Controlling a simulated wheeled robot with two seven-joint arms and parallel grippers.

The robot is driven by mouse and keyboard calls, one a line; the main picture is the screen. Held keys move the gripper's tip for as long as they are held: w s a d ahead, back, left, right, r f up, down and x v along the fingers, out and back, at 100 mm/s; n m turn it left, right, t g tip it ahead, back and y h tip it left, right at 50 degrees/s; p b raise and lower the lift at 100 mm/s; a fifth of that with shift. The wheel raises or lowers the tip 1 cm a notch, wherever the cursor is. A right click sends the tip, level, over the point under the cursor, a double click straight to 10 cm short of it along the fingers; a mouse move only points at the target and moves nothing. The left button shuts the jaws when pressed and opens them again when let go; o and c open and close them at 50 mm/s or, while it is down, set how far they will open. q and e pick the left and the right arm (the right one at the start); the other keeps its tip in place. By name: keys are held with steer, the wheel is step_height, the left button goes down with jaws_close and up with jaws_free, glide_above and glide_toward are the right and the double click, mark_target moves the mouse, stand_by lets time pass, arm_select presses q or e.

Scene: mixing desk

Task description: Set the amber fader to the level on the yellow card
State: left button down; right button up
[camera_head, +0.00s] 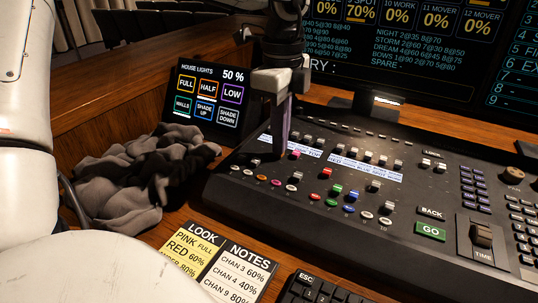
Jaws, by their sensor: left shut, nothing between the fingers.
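The yellow card (190,252) lies at the desk's front edge. It reads LOOK, PINK FULL, RED 60%, and a bottom line partly covered by my arm that reads roughly "BER 80%". The black mixing desk (240,205) has a bank of faders with coloured caps. An orange button (262,177) sits in the front row near the left end. I cannot make out an amber fader cap; my gripper covers part of that column. My left gripper (280,150) is shut and empty, pointing down over the left faders, just left of the pink cap (296,153). My right gripper is out of view.
A house lights panel (210,95) stands behind left, near a crumpled grey and black cloth (145,170). A white notes card (238,272) lies beside the yellow card. A keyboard (318,290) is at the front. Monitors (400,50) stand behind the desk.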

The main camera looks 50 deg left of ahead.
arm_select(q)
steer(key=shift+r+p, duration=1.25)
steer(key=shift+r, duration=1.15)
step_height(320, 180, up, 5)
steer(key=p, duration=0.3)
steer(key=s+d+r+b, duration=0.2)
steer(key=s+d+b, duration=0.2)
steer(key=s+d, duration=0.3)
steer(key=shift+s+d, duration=0.2)
steer(key=shift+s, duration=1)
